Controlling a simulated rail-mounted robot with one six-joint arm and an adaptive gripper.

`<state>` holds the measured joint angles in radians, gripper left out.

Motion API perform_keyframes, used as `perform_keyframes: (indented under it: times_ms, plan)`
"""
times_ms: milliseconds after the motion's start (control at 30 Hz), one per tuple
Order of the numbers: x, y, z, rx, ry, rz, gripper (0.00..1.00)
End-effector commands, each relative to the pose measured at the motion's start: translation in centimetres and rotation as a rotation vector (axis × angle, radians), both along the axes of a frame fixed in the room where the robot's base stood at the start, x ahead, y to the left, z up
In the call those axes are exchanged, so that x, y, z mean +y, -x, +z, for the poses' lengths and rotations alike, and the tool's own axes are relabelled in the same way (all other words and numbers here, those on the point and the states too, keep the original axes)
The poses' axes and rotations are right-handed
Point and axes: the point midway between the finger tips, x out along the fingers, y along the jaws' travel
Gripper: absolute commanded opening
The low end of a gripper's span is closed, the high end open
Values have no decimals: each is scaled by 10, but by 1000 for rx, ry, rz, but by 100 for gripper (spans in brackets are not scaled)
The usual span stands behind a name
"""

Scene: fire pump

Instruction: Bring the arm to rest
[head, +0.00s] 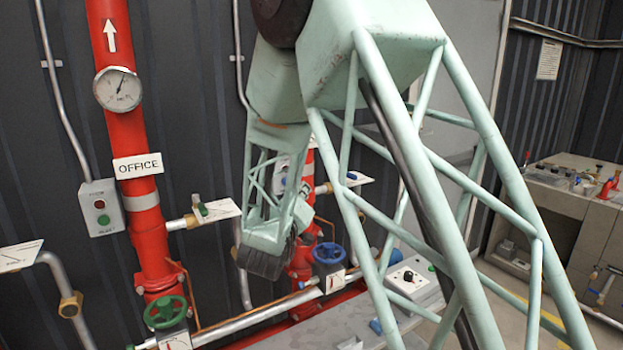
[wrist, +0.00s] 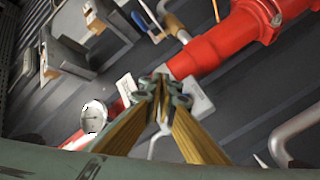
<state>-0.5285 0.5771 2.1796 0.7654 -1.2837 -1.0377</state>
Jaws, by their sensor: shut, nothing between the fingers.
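In the wrist view my gripper (wrist: 160,85) is shut, its fingertips together and nothing between them. The tips appear in front of the wall and the red piping, apart from them as far as I can tell. In the head view my pale green arm (head: 455,150) rises from the lower right, bends at the top and hangs down at the centre, in front of the wall. My fingers cannot be made out in the head view.
A red riser pipe (head: 145,215) carries a gauge (head: 118,89). Beside it is a button box (head: 102,207). A green handwheel (head: 166,312) and a blue valve (head: 329,262) sit low near my arm. A workbench (head: 560,195) stands at right; floor shows before it.

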Motion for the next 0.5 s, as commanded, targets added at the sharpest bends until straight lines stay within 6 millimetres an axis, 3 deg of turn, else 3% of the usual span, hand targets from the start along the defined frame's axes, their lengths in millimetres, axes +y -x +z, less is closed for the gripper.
perform_keyframes:
  times_ms: [500]
  plan:
    - [-23,18,35,147,-221,100,0]
